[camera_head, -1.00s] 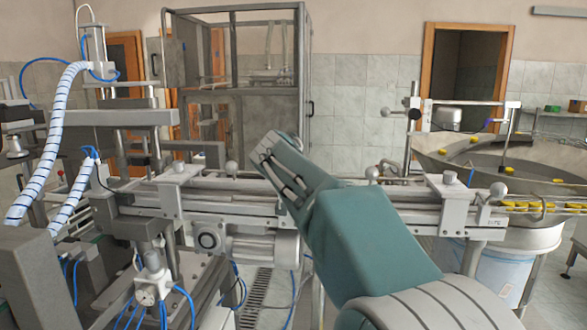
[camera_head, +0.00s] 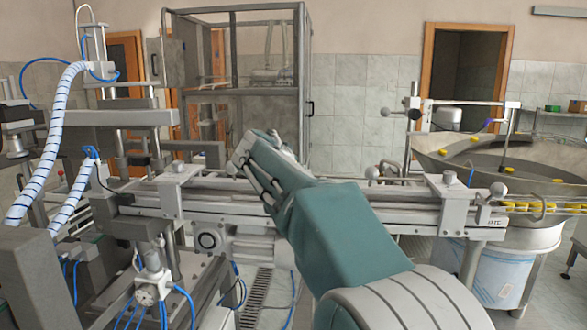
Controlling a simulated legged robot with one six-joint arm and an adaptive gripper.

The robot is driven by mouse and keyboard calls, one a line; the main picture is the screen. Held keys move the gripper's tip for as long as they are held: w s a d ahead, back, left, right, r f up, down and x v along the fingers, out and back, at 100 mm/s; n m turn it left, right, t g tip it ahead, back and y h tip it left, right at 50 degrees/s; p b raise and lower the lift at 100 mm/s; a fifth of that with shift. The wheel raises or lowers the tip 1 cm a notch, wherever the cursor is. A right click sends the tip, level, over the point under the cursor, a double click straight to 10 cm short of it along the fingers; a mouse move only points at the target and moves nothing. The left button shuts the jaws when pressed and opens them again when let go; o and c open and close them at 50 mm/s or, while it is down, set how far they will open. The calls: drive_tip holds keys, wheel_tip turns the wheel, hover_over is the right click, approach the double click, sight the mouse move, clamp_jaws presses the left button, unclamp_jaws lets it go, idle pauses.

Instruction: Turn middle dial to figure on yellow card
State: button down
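I cannot make out a row of dials or a yellow card with a figure in this view. My teal arm rises from the lower right and reaches up and left across the conveyor rail. Its far end is over the rail near the middle. My gripper's fingers do not show; they are out of sight beyond the arm.
The conveyor rail (camera_head: 400,205) crosses the view. A bowl feeder (camera_head: 435,163) with yellow caps (camera_head: 507,170) stands at right. A machine with a white-and-blue hose (camera_head: 50,140) fills the left. A framed cabinet (camera_head: 304,70) and doorways are behind. A floor grate (camera_head: 255,298) lies below.

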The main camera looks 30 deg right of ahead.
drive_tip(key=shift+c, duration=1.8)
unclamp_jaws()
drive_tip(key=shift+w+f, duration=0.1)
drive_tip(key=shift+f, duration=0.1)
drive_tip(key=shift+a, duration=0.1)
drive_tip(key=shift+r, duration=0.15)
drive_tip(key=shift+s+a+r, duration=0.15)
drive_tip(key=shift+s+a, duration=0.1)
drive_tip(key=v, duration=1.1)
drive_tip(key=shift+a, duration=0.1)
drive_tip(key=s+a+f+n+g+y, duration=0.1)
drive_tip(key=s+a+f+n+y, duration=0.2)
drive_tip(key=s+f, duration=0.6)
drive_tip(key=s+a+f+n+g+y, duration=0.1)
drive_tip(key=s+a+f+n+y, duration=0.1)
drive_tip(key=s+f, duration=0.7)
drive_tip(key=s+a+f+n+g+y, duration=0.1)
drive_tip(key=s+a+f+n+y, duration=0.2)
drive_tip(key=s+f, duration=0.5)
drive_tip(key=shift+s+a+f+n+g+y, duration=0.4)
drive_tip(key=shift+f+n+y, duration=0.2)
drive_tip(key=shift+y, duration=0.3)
